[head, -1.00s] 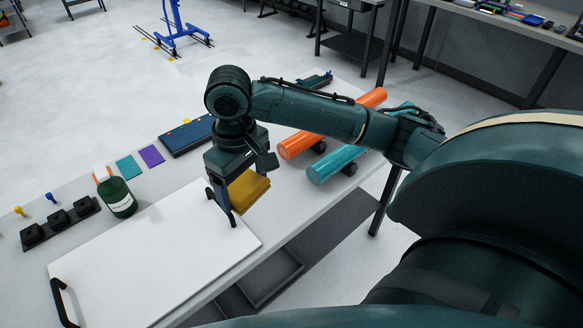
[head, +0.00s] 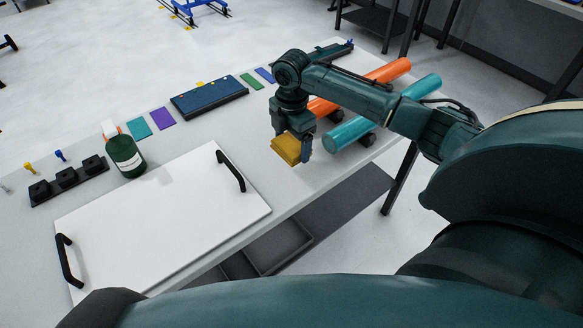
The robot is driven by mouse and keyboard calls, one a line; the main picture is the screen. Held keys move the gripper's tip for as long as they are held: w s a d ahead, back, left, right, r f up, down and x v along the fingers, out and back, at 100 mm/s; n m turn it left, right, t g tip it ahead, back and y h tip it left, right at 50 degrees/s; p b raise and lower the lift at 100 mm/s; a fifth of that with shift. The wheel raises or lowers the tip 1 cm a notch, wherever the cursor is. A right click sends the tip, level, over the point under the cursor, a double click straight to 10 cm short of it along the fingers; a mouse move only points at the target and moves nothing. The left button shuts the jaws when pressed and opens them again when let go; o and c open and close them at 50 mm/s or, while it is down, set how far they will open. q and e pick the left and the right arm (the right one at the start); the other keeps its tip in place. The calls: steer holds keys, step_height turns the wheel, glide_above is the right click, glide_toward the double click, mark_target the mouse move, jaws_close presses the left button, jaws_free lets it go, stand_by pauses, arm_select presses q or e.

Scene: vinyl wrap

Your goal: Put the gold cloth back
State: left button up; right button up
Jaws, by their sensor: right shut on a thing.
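The gold cloth (head: 286,150) is a folded yellow-gold pad in the head view, just right of the white board. My right gripper (head: 298,144) points down and is shut on it. The cloth is at or just above the grey tabletop; I cannot tell whether it touches. The gripper hides part of the cloth's right side. My left gripper is not in view.
The white board (head: 150,225) with two black handles lies left of the cloth. A teal roll (head: 352,133) and an orange roll (head: 385,73) lie close to the right. A green bottle (head: 126,158) stands behind the board. The table's front edge is near.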

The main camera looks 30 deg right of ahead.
mark_target(291, 143)
steer(key=shift+f, duration=3.9)
steer(key=shift+f, duration=0.1)
steer(key=o, duration=0.8)
step_height(291, 143, up, 12)
steer(key=shift+r, duration=0.15)
steer(key=shift+a, duration=0.1)
